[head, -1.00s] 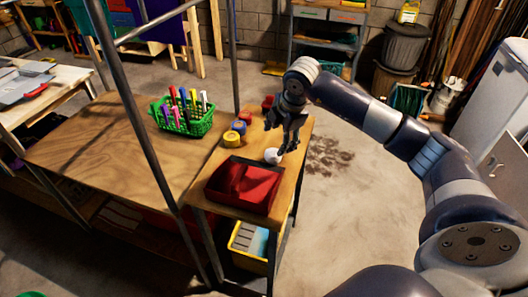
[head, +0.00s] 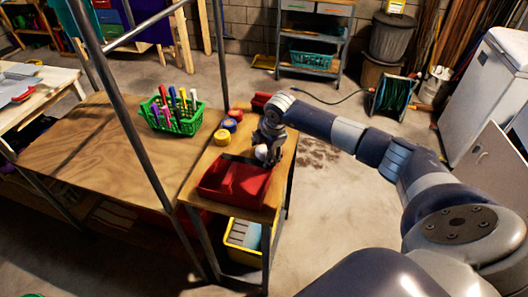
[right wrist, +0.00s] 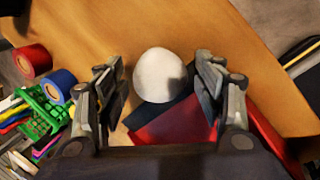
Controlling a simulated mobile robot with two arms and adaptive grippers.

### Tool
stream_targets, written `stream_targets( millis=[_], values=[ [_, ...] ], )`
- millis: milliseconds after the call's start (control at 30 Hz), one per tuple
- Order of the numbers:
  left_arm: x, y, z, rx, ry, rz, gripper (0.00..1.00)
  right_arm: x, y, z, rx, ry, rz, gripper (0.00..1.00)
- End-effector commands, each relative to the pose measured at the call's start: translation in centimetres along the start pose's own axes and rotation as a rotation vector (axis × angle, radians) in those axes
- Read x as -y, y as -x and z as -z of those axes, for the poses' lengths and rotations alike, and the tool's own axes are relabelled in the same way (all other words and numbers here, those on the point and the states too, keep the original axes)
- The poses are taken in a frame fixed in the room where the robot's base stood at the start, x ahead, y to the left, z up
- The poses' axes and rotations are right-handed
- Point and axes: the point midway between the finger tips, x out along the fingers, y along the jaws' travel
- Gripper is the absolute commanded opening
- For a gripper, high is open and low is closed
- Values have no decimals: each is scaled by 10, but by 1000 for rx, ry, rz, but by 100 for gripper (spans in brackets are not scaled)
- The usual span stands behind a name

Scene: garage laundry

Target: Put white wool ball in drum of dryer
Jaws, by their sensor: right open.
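The white wool ball (right wrist: 160,75) lies on the small wooden table (right wrist: 90,30), close to the edge of a red bin. In the head view the ball (head: 262,152) shows partly behind my right gripper (head: 268,150). In the right wrist view my right gripper (right wrist: 162,100) is open, its two fingers on either side of the ball with gaps between. My left gripper is not in view. No dryer drum can be made out; a white appliance (head: 490,85) stands at the far right with a grey panel beside it.
The red bin (head: 215,192) sits at the table's front. Tape rolls (head: 222,137) and a green basket of markers (head: 170,122) are to the left. A metal post (head: 130,115) rises in front.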

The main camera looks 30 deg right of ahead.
Motion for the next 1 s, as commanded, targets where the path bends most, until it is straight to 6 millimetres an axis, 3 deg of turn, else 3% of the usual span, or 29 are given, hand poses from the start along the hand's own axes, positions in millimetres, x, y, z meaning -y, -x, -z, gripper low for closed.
stream_targets(
  millis=[133, 333, 767, 1000],
  values=[
    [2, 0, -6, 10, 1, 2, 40, 0, 0, 0, 0, 1, 0, 61],
    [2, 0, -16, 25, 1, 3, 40, 0, 0, 0, 0, 1, 0, 17],
    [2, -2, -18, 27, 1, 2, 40, -1, 3, 0, 0, 1, -1, 13],
    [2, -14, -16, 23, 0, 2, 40, -11, 27, 0, -1, 1, -6, 13]
  ],
)
